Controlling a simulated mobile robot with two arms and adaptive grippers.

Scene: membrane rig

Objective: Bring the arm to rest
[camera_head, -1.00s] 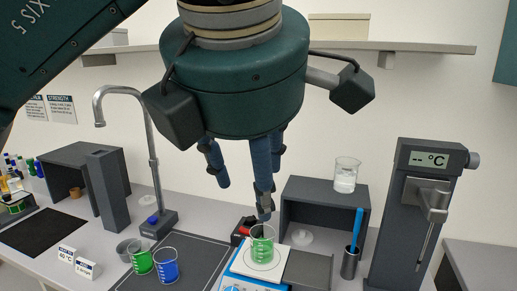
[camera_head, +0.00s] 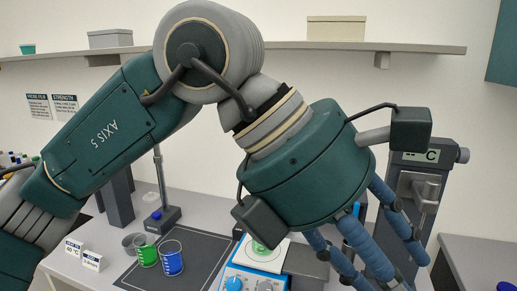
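My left arm comes in from the left and crosses the middle of the view. Its gripper (camera_head: 385,268) is at the lower right, pointing down and right, with its blue fingers spread apart and nothing seen between them. The lowest fingertips are near or past the bottom edge. My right gripper is not in view.
Beakers of green (camera_head: 147,254) and blue liquid (camera_head: 172,261) stand on a dark mat (camera_head: 205,250) left of the hotplate. The grey instrument with a display (camera_head: 420,157) stands behind the fingers. A wall shelf (camera_head: 290,48) runs above. My arm hides much of the bench.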

